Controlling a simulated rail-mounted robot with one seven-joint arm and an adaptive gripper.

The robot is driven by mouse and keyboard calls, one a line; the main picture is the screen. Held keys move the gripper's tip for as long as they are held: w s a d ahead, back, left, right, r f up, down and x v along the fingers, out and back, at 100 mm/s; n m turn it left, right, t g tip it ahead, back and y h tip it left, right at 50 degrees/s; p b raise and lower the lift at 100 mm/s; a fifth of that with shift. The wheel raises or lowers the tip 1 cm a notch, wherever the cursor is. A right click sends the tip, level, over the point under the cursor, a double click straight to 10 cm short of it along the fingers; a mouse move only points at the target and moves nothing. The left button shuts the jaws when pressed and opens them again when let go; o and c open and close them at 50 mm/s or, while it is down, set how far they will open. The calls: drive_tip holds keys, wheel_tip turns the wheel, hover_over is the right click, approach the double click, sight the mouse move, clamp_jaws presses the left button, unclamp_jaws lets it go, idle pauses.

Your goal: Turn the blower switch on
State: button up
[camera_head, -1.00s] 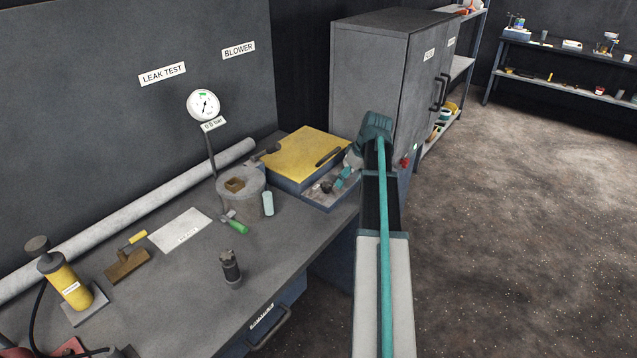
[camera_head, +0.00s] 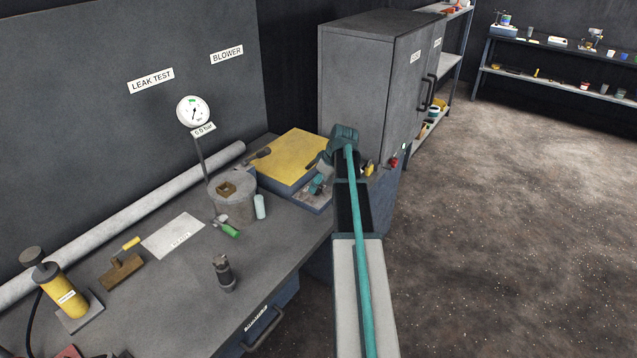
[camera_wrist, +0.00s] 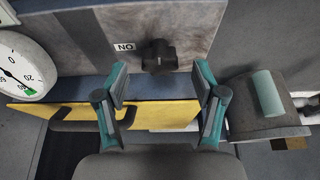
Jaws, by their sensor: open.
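A black knob (camera_wrist: 158,56) stands on a grey panel (camera_wrist: 200,25) in the wrist view. A small white label beside it reads "NO" as seen here, perhaps an inverted "ON". My gripper (camera_wrist: 160,84) is open and empty, its fingers apart on either side of the picture below the knob. The knob appears ahead of the fingertips; no contact shows. In the head view my gripper (camera_head: 318,182) is over the front side of the yellow-lidded box (camera_head: 290,150), and my arm partly hides that area. The BLOWER sign (camera_head: 227,54) is on the back wall.
A pressure gauge (camera_head: 193,111) rises on a stem behind a grey drum (camera_head: 232,204). A pale green cylinder (camera_head: 260,206) stands by the drum. A grey cabinet (camera_head: 360,85) stands close behind my wrist. The floor to the right is clear.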

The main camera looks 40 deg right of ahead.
drive_tip(key=shift+x, duration=0.75)
drive_tip(key=c, duration=1.1)
